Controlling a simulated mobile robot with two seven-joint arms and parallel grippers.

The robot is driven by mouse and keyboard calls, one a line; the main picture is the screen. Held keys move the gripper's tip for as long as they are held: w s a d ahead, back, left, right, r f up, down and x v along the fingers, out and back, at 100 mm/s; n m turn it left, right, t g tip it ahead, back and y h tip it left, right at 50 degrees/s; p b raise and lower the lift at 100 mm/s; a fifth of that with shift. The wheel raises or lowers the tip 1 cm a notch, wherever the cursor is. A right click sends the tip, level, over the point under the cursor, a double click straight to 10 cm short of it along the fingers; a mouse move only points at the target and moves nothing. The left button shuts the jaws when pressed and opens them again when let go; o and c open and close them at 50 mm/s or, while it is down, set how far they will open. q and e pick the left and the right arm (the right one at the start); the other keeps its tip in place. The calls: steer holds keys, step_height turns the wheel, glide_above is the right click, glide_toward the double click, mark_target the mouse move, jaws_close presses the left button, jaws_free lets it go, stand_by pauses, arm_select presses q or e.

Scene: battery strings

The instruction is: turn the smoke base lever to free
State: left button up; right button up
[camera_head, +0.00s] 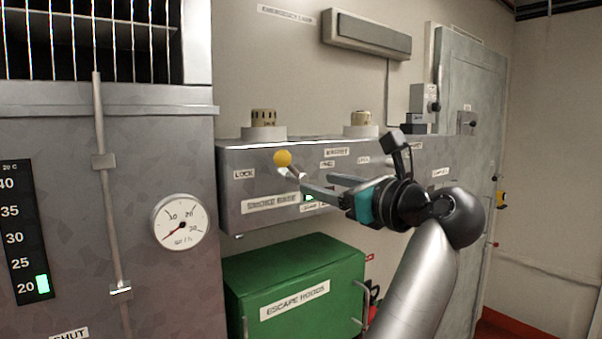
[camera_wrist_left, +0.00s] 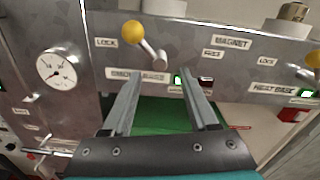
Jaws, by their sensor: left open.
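The smoke base lever is a short metal rod with a yellow ball knob (camera_head: 282,158) on the front of a grey metal box (camera_head: 262,164). In the left wrist view the knob (camera_wrist_left: 133,31) is up and left of its pivot, leaning toward the LOCK label (camera_wrist_left: 106,43). A label that seems to read FREE (camera_wrist_left: 213,53) is right of the pivot. The SMOKE BASE label (camera_wrist_left: 138,76) is below, partly hidden by a finger. My left gripper (camera_head: 316,183) is open, its fingertips (camera_wrist_left: 162,80) just below the lever, with nothing between them. My right gripper is not in view.
A second yellow-knobbed lever (camera_wrist_left: 313,59) is at the right, by the HEAT BASE label (camera_wrist_left: 272,88). A green ESCAPE HOODS box (camera_head: 295,275) is below. A grey cabinet with a round gauge (camera_head: 181,222) and vertical rod (camera_head: 107,190) stands left.

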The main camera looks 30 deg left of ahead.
mark_target(305, 179)
arm_select(q)
steer(key=p+x, duration=0.1)
steer(key=x, duration=0.6)
steer(key=shift+a, duration=0.2)
jaws_close()
stand_by(1.2)
